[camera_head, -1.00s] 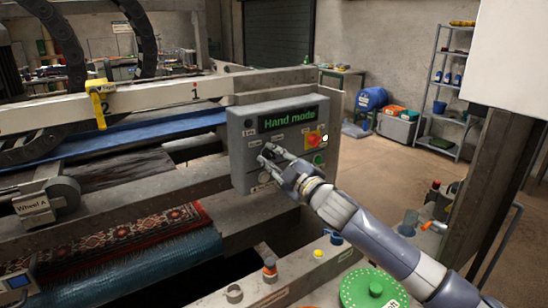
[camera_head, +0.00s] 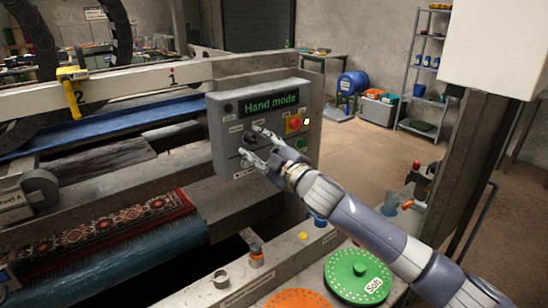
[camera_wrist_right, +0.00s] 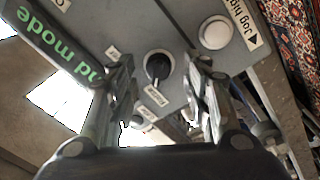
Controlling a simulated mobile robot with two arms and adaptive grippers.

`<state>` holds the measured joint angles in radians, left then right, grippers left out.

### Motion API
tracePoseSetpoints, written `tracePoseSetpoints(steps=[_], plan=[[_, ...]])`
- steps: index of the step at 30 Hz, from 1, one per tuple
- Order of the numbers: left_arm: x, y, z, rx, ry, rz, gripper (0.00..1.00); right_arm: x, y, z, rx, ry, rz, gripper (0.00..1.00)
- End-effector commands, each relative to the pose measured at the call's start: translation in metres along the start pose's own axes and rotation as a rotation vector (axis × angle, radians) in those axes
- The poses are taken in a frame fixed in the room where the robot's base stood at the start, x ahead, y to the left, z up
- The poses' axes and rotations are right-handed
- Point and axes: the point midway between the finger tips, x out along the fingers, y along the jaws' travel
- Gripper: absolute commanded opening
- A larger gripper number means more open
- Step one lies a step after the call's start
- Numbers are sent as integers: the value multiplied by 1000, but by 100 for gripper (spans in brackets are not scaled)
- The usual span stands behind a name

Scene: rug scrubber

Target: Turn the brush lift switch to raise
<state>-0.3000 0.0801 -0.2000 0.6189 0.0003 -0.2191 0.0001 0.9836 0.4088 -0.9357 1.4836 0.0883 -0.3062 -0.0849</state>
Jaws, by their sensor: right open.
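The grey control panel (camera_head: 225,160) stands in the middle of the head view, with a green "Hand mode" display (camera_head: 271,104). A dark rotary switch (camera_head: 250,137) is on its face below the display. In the right wrist view the switch is a black knob (camera_wrist_right: 157,68) in a pale ring, with small labels around it too blurred to read. My right gripper (camera_head: 250,141) is open. Its two fingers (camera_wrist_right: 162,78) are on either side of the knob, apart from it in the wrist view. My left gripper is not in view.
A red knob on a yellow plate (camera_head: 295,123) and a green button (camera_head: 300,144) are to the right on the panel. A white button (camera_wrist_right: 216,32) labelled "Jog" shows in the wrist view. A bench with a green disc (camera_head: 345,268) lies below my right arm.

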Motion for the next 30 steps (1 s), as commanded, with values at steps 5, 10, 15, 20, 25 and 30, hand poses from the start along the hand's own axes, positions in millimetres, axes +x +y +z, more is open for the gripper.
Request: tracePoseSetpoints(steps=[5, 10, 15, 20, 25, 30], plan=[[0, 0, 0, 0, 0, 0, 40, -32, 0, 2, -1, -2, 0, 45], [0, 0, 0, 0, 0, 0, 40, -64, 0, 2, -1, -3, -1, 45], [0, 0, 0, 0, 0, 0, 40, -90, 0, 1, -1, -2, 0, 45], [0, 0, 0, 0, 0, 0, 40, -103, 0, 0, -1, -1, 1, 45], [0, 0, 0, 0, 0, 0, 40, -106, 1, 0, -2, -2, 1, 45], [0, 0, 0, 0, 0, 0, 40, -105, 1, 0, -2, -2, 1, 45]])
